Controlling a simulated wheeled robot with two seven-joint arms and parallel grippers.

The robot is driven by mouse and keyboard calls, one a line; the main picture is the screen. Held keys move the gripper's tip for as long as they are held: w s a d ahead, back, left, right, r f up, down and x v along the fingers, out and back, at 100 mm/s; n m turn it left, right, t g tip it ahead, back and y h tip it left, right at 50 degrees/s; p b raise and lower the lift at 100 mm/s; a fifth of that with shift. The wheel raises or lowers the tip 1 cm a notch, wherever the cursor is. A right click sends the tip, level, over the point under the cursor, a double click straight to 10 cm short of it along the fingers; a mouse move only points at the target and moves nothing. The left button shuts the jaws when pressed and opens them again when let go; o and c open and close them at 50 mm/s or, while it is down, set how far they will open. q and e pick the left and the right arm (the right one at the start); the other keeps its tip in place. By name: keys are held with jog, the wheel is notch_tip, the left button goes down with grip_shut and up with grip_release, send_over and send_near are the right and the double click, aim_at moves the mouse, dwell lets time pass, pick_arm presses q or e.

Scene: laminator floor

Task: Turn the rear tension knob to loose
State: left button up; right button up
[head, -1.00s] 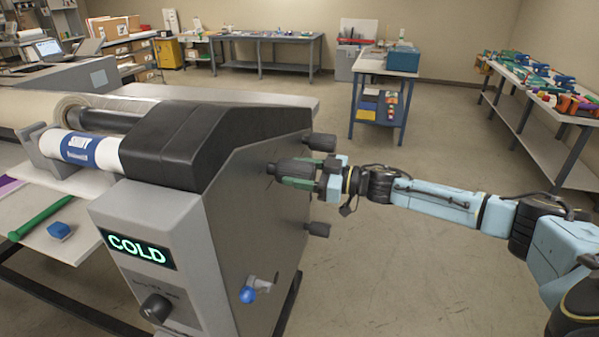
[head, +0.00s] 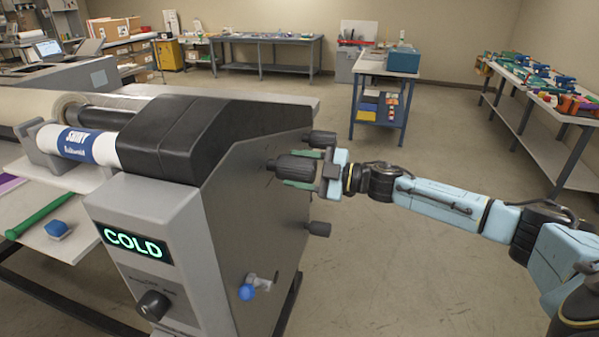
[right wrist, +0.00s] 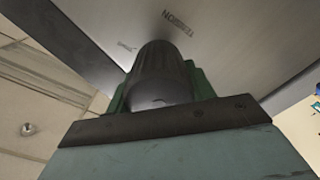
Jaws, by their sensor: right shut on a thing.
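The dark ribbed tension knob (head: 293,166) sticks out from the side panel of the laminator (head: 250,200). My right gripper (head: 306,168) is shut on this knob, with one green finger above it and one below. In the right wrist view the knob (right wrist: 160,75) sits between the green fingers, and the word TENSION is printed on the panel behind it. A second, smaller printed word there is too small to read. My left gripper is not in view.
Two smaller dark knobs stick out close by, one above (head: 322,139) and one below (head: 319,229). A blue-handled valve (head: 248,291) is lower on the panel. The lit display (head: 134,244) reads COLD. The floor right of the machine is clear.

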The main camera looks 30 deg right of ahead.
jog(key=n+b, duration=0.1)
jog(key=n, duration=0.2)
jog(key=shift+f+n, duration=0.15)
jog(key=shift+n, duration=0.15)
jog(key=shift+n+b, duration=0.95)
jog(key=shift+n, duration=0.55)
jog(key=o, duration=1)
jog(key=shift+c, duration=0.2)
jog(key=shift+s, duration=0.1)
